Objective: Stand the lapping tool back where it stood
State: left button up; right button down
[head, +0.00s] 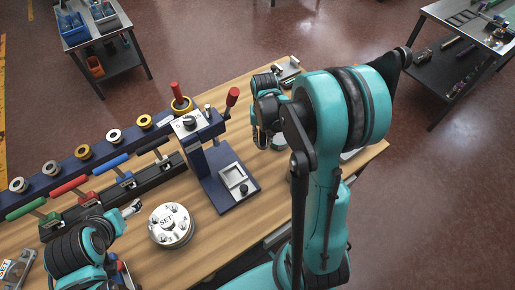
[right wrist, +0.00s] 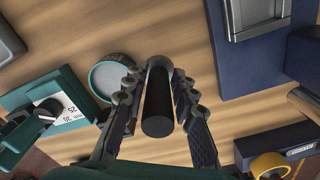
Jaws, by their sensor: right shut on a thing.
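My right gripper (right wrist: 157,78) is shut on a dark cylindrical piece, seemingly the lapping tool (right wrist: 158,105), which shows nearly end-on between the fingers in the right wrist view. Its far end is hidden, so I cannot tell whether it touches the table. In the head view my right gripper (head: 264,122) is over the far right part of the bench, partly covered by my arm, and the tool cannot be made out.
A blue press (head: 218,165) stands mid-bench. A rail of coloured handles (head: 90,195) and a row of rings (head: 83,152) run to the left. In the right wrist view, a green-rimmed round dish (right wrist: 109,77) and a green dial device (right wrist: 72,118) lie left of the gripper.

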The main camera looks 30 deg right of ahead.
jog(key=shift+w+a+f, duration=0.15)
jog(key=shift+a+f, duration=0.6)
jog(key=shift+a, duration=0.2)
notch_tip(320, 180, down, 4)
jog(key=shift+w+r+b, duration=0.1)
jog(key=shift+b, duration=0.5)
jog(key=shift+r, duration=0.1)
jog(key=c, duration=1.6)
grip_release()
jog(key=shift+f, duration=0.2)
jog(key=shift+c, duration=0.2)
jog(key=o, duration=0.4)
jog(key=shift+r, duration=0.2)
